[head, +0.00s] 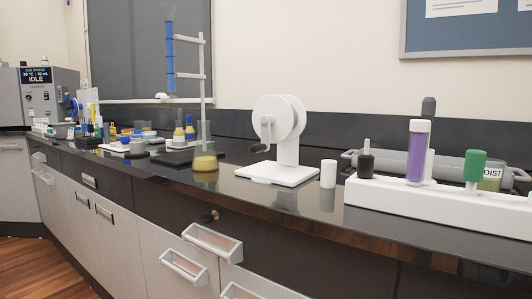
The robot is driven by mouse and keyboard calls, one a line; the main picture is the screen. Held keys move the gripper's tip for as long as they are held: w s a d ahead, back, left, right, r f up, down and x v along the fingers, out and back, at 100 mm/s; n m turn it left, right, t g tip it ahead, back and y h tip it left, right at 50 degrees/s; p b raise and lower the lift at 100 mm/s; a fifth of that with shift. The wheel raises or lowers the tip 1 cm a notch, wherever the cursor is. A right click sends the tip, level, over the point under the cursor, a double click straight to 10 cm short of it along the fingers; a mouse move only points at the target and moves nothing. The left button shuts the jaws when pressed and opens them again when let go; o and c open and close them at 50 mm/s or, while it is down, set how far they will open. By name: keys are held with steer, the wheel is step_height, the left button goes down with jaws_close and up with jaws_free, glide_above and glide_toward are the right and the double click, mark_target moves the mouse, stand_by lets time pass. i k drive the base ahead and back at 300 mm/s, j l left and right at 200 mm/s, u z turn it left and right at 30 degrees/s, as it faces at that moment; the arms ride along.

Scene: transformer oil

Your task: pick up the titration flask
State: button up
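A clear glass vessel with yellow liquid in its bottom (205,163) stands upright on the black counter in the middle left of the head view. It looks like the titration flask; its glass outline is faint against the dark counter. It stands close to the counter's front edge, in front of the burette stand's dark base (165,157). A burette with blue liquid (170,50) is clamped on the stand's white rod (203,85), up and to the left of the flask. My gripper is not in view.
A white reel with a crank (280,122) stands right of the flask, then a small white cylinder (328,173) and a white rack (430,203) with a purple tube (417,152). Several small bottles crowd the left. Drawer handles (212,243) jut out below.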

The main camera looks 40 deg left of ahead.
mark_target(205, 158)
steer(key=u, duration=1.85)
